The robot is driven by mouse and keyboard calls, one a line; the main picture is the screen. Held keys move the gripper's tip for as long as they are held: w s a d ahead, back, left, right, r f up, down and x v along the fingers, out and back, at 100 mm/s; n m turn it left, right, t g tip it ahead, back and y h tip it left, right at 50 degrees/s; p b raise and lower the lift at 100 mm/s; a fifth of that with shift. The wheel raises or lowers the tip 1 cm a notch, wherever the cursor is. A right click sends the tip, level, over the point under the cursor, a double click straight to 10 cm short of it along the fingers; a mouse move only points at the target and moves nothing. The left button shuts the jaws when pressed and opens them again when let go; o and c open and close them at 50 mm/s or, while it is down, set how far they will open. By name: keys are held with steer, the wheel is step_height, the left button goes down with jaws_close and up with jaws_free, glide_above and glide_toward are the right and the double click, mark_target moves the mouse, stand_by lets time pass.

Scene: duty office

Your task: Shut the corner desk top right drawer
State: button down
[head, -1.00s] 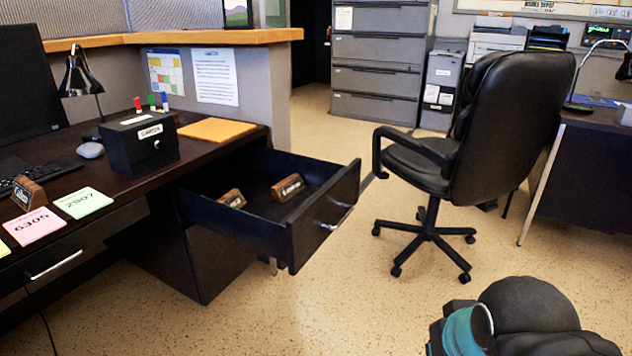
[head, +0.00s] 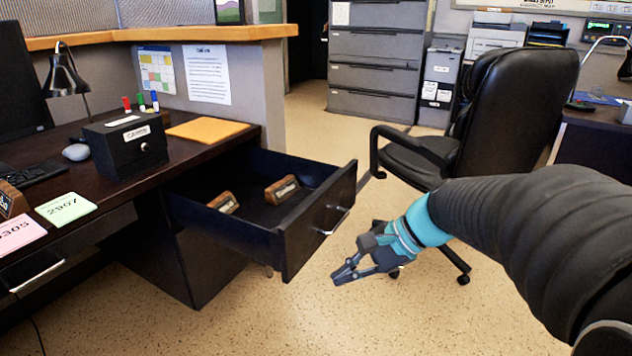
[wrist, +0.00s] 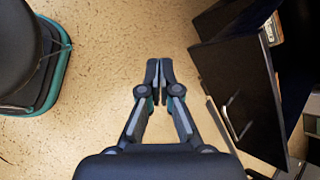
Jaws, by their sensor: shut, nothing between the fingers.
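The top right drawer (head: 318,222) of the dark corner desk (head: 120,185) is pulled well out, its front facing right with a silver handle (head: 333,221). Two wooden nameplates lie inside, one near the middle (head: 282,189) and one to the left (head: 224,202). My gripper (head: 340,278) is shut and empty, in front of and a little below the drawer front, apart from it. In the wrist view the gripper fingers (wrist: 159,82) are together over the floor, and the drawer front (wrist: 240,95) with its handle is to their right.
A black office chair (head: 510,110) stands behind my arm, its base close to my gripper. A black box (head: 126,146), an orange folder (head: 207,130) and a lamp (head: 64,75) are on the desk. Speckled floor (head: 310,325) is clear in front of the drawer.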

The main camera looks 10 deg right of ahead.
steer(key=w+d+m+t+y, duration=0.2)
steer(key=w+d+m+y, duration=0.3)
steer(key=w, duration=0.4)
steer(key=m+t+y, duration=0.1)
steer(key=m+t, duration=0.5)
steer(key=m, duration=0.2)
glide_toward(329, 190)
steer(key=x, duration=0.7)
steer(key=shift+a+p, duration=0.1)
steer(key=shift+p, duration=0.25)
steer(key=shift+w, duration=0.1)
